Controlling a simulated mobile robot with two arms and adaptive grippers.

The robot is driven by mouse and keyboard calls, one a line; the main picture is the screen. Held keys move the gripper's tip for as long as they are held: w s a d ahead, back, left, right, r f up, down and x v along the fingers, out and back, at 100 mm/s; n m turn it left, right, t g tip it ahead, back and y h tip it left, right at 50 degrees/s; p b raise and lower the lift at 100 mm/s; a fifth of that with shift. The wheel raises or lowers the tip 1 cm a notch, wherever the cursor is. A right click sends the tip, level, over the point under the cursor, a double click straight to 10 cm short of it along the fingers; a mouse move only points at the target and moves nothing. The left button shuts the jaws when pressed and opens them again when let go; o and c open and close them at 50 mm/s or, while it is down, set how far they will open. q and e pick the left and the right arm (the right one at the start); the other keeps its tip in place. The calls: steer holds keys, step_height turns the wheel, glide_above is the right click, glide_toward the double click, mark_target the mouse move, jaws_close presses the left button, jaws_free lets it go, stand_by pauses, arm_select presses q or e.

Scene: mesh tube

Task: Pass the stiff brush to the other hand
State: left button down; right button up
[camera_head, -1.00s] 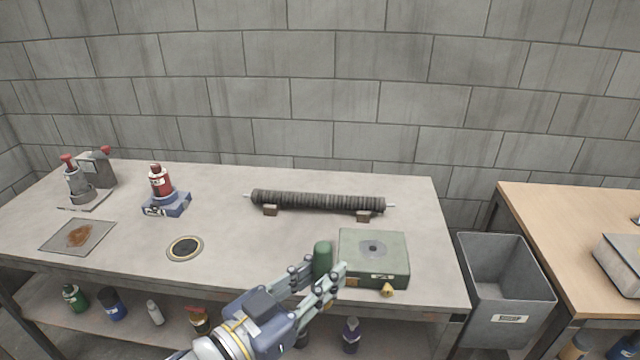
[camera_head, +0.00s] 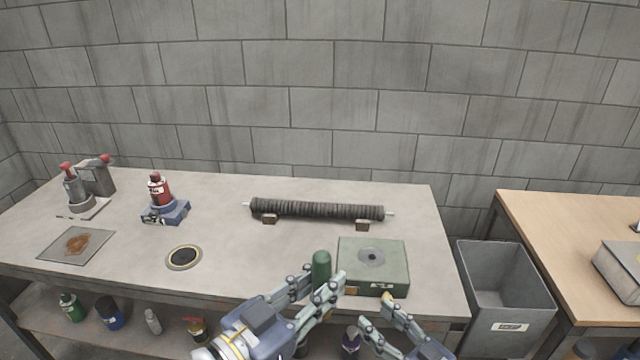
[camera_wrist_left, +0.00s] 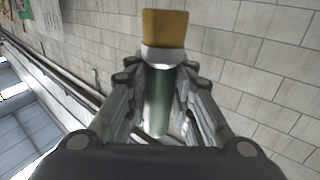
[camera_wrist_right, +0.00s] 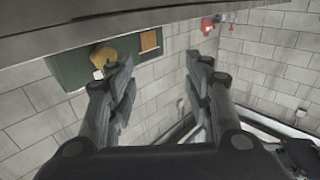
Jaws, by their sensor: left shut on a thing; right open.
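The stiff brush has a dark green handle (camera_head: 321,266) that stands up from my left gripper (camera_head: 322,284) in the head view. In the left wrist view the green handle (camera_wrist_left: 158,98) lies between the fingers, with a pale collar and a block of tan bristles (camera_wrist_left: 165,28) beyond it. My left gripper is shut on the handle, near the bench's front edge. My right gripper (camera_head: 375,312) is open and empty, lower and to the right of the left one, apart from the brush. Its spread fingers also show in the right wrist view (camera_wrist_right: 157,65). The bristles are hidden in the head view.
A green box (camera_head: 392,256) sits on the grey bench (camera_head: 220,225) just right of the brush. A dark ribbed tube (camera_head: 315,209) rests on small blocks behind. A grey bin (camera_head: 505,290) separates the bench from a wooden table (camera_head: 570,240).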

steer(key=w+d+r+n+t+y, duration=0.1)
steer(key=w+d+r+n+y, duration=0.15)
steer(key=w+r+n, duration=0.9)
steer(key=w+a+r+n+g+y, duration=0.1)
steer(key=w+a+r, duration=0.2)
steer(key=r, duration=0.2)
steer(key=w+a+r+n+g+y, duration=0.1)
steer(key=w+a+r+n+y, duration=0.1)
steer(key=w+r, duration=0.3)
steer(key=s+a+r+n+g+h, duration=0.2)
steer(key=s+a+r+n+g, duration=1.2)
steer(key=s+a+n+g, duration=0.35)
steer(key=r+n+t+h, duration=0.1)
steer(key=n+t+h, duration=0.45)
steer(key=h, duration=1.05)
glide_above(320, 253)
steer(key=shift+n+g, duration=0.25)
steer(key=shift+g, duration=0.05)
step_height(320, 253, down, 12)
steer(key=shift+r, duration=0.15)
